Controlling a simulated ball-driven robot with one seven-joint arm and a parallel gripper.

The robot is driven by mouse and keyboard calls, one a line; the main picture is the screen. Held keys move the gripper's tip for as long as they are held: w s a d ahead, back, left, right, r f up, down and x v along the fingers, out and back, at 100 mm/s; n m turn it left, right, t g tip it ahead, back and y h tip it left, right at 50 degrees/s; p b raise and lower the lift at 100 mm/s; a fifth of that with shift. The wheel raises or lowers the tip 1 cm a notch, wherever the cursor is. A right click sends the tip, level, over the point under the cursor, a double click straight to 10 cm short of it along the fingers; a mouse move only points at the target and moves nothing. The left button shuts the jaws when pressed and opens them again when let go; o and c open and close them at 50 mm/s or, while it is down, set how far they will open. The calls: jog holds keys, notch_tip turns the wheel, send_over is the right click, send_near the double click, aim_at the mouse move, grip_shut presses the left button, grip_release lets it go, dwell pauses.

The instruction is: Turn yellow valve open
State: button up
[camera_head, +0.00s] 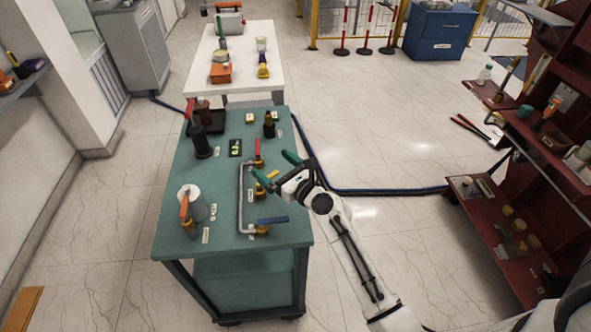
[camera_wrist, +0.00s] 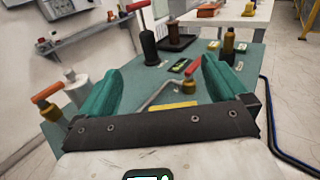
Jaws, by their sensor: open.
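The yellow valve handle (camera_head: 272,174) is a short flat bar, partly hidden by my gripper, beside a grey bent pipe on the teal table. In the wrist view the yellow handle (camera_wrist: 173,105) shows low between my fingers, just past the dark gripper bar. My gripper (camera_head: 277,169) has teal fingers, spread wide and empty, above the table's right side near the yellow handle. The fingers (camera_wrist: 160,85) point toward the far side of the table.
On the same pipe (camera_head: 240,200) are a red-handled valve (camera_head: 257,150) and a blue-handled valve (camera_head: 271,220). An orange-handled valve (camera_head: 184,208) stands by a grey cylinder (camera_head: 195,203) at left. Dark bushings occupy the table's far end. A blue hose (camera_head: 370,190) lies on the floor.

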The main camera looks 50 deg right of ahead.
jog(key=s+a+r, duration=0.2)
jog(key=s+r, duration=0.2)
jog(key=s, duration=0.4)
jog(key=shift+s+a, duration=0.3)
jog(key=shift+s, duration=0.05)
